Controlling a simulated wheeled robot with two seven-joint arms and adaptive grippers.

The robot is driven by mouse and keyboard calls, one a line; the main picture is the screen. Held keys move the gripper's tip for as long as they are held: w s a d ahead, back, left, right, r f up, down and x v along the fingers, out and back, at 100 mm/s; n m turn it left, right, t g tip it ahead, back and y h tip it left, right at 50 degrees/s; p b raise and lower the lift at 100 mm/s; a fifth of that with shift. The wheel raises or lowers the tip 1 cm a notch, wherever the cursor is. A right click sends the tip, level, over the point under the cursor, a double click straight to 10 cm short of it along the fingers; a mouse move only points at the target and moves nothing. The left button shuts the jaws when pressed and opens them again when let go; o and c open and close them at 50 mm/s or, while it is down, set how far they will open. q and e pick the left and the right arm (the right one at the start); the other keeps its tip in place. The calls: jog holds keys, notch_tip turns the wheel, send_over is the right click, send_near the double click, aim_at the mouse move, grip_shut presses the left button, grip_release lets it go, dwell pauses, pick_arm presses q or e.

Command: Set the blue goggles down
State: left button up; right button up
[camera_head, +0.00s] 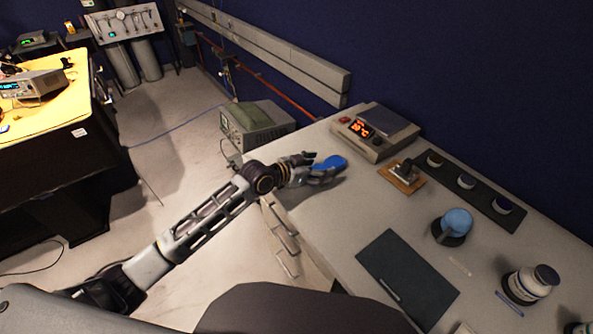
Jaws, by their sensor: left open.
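The blue goggles (329,162) are a small blue shape at the back left part of the light grey worktop (345,205). My left gripper (322,172) reaches in from the left and is open, with its fingers right at the goggles. The goggles appear to rest on the worktop, but the fingers hide part of them, so contact is hard to tell. My right gripper is out of view.
A device with a red lit display (375,133) stands behind the goggles. To the right are a small wooden block with a metal part (402,178), a dark strip with several small jars (470,187), a blue rounded object (456,221), a dark mat (405,275) and a white bottle (530,284).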

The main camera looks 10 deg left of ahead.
pick_arm(q)
jog(key=shift+v, duration=4.9)
jog(key=shift+s+a+f, duration=0.1)
